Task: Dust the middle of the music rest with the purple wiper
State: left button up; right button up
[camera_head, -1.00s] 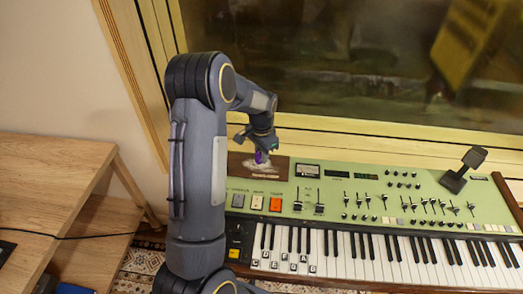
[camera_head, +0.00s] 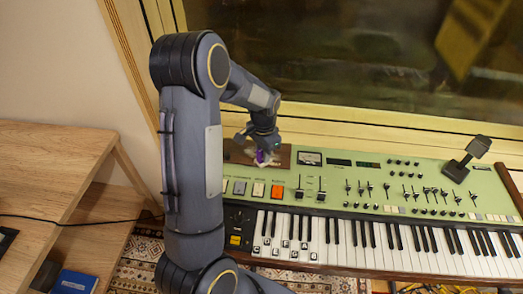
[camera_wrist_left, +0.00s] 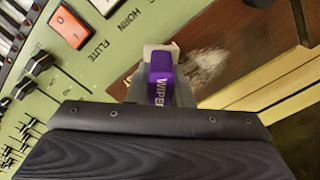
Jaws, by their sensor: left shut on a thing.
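My left gripper (camera_head: 262,150) is shut on the purple wiper (camera_head: 260,157), low over the brown music rest (camera_head: 280,150) at the back left of the green keyboard. In the left wrist view, the purple wiper (camera_wrist_left: 160,72) stands between my fingers, with part of the word "WIPER" on it and a pale pad at its far end. The brown music rest (camera_wrist_left: 235,45) lies beyond it, with a pale, streaky dust patch (camera_wrist_left: 205,68) just right of the wiper. I cannot tell whether the pad touches the surface. My right gripper is not in view.
The green keyboard (camera_head: 340,180) has sliders, buttons and white keys near the wiper. A dark block on a stand (camera_head: 466,160) is at its right. A wooden window frame (camera_head: 350,135) runs behind. A wooden shelf (camera_head: 60,150) stands at the left.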

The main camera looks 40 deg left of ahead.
pick_arm(q)
jog(key=shift+w+d, duration=0.3)
jog(key=shift+d, duration=0.2)
jog(key=shift+w+a+f, duration=0.1)
jog(key=shift+w+a, duration=0.35)
jog(key=shift+w, duration=0.3)
jog(key=shift+w+a, duration=0.45)
jog(key=shift+w, duration=0.3)
jog(key=shift+w+a+p, duration=0.2)
jog(key=shift+w+a, duration=0.2)
jog(key=shift+w, duration=0.4)
jog(key=shift+w+a+p, duration=0.15)
jog(key=shift+w+a, duration=0.25)
jog(key=shift+w, duration=0.35)
jog(key=shift+w+d, duration=0.4)
jog(key=shift+d, duration=0.25)
jog(key=shift+s+d+b, duration=0.25)
jog(key=shift+s+d, duration=0.2)
jog(key=shift+s, duration=0.3)
jog(key=shift+s+d+b, duration=0.2)
jog(key=shift+s+d, duration=0.25)
jog(key=shift+s, duration=0.25)
jog(key=shift+s+d, duration=0.45)
jog(key=shift+s, duration=0.45)
jog(key=shift+s+d, duration=0.45)
jog(key=shift+s, duration=0.4)
jog(key=shift+w+r+p, duration=0.15)
jog(key=shift+r+p, duration=1.8)
jog(key=shift+r, duration=1.15)
